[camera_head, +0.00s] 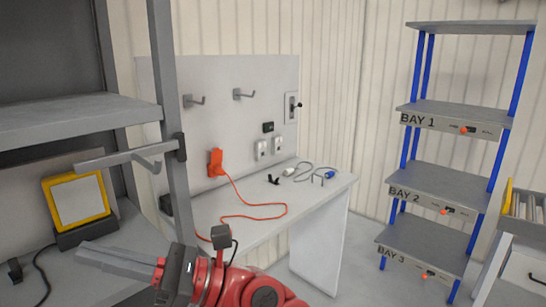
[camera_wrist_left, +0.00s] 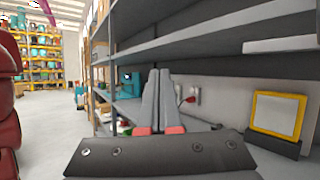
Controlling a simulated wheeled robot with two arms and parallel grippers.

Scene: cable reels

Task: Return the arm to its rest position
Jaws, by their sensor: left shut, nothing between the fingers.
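My left gripper (camera_head: 112,260) comes in at the bottom of the head view on a red arm (camera_head: 240,288), its fingers pointing left. It is shut and empty, in front of the grey shelving at the left. In the left wrist view its two grey fingers (camera_wrist_left: 158,100) lie together, with nothing between them. My right gripper shows in neither view.
A yellow-framed lamp (camera_head: 77,200) stands on the left shelf, close beyond my gripper. A grey post (camera_head: 170,120) rises nearby. An orange plug (camera_head: 215,162) with an orange cable (camera_head: 262,218) is at the workbench (camera_head: 325,190). A bay rack (camera_head: 440,185) stands right.

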